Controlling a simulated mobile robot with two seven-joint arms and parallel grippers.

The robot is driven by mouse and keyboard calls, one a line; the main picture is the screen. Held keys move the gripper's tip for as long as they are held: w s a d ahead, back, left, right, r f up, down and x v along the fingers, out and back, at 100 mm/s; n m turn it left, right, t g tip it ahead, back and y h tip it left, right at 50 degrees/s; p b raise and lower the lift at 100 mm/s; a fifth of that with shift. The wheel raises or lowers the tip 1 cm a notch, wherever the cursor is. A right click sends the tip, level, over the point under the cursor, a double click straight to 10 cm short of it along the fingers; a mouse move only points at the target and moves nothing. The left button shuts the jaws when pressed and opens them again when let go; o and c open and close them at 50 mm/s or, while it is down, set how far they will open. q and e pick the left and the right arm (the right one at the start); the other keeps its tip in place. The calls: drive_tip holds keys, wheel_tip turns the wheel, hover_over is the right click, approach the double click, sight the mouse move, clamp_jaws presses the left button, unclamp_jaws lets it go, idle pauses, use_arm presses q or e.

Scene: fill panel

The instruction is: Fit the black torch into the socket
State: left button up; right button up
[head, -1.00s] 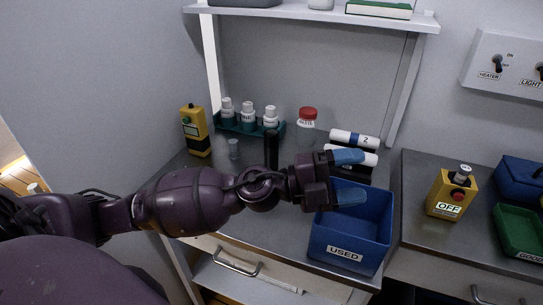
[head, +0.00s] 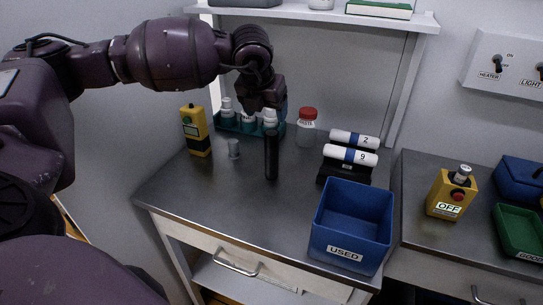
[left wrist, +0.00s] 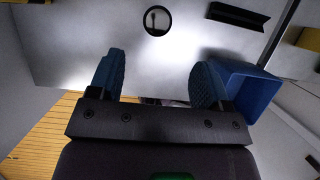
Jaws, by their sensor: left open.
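The black torch (head: 271,157) stands upright on the grey desk, left of the middle. A dark round end, probably the torch's top (left wrist: 157,20), shows beyond the fingertips. A small grey cup-like piece (head: 233,148) stands left of the torch; I cannot tell whether it is the socket. My right gripper is not in view.
A teal rack (head: 229,125) of white-capped bottles stands behind, with a red-lidded jar (head: 307,127) beside it. A yellow device (head: 196,132) is at left. White rolls (head: 351,156) on a black stand and the blue USED bin (head: 349,228) are at right. The front left desk is clear.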

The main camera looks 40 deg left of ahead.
sight(271, 133)
use_arm(q)
drive_tip(key=b+x, duration=0.1)
drive_tip(key=x, duration=1)
drive_tip(key=shift+a+r, duration=0.1)
drive_tip(key=shift+a, duration=0.1)
drive_tip(key=shift+r, duration=0.1)
clamp_jaws()
